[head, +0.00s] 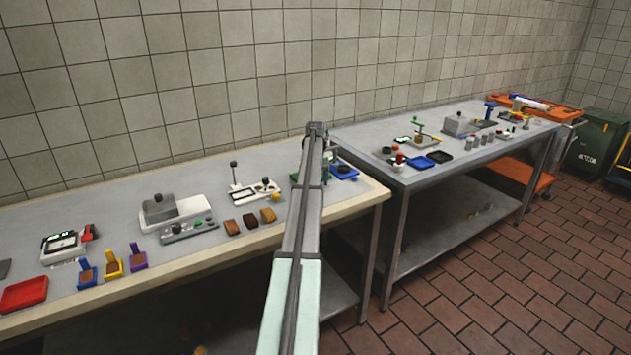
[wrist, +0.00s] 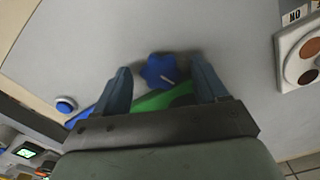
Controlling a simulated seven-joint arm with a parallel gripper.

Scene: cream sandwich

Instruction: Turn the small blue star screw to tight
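The small blue star screw (wrist: 158,69) shows in the wrist view, with a pale line mark on it pointing to the lower right. It sits at the edge of a green part (wrist: 165,99), partly covered by my gripper. My gripper (wrist: 161,66) is open, with one finger on each side of the star and a gap on both sides. I cannot tell its height above the screw. In the head view my arm hides the star screw and the gripper; a blue part of a device (head: 345,171) shows just right of the arm.
In the wrist view a round blue knob (wrist: 66,104) lies left, and a pale panel (wrist: 300,50) with brown discs stands right. In the head view a white device (head: 250,190) and an orange ball (head: 276,197) are left of my arm. A second table (head: 450,185) stands right.

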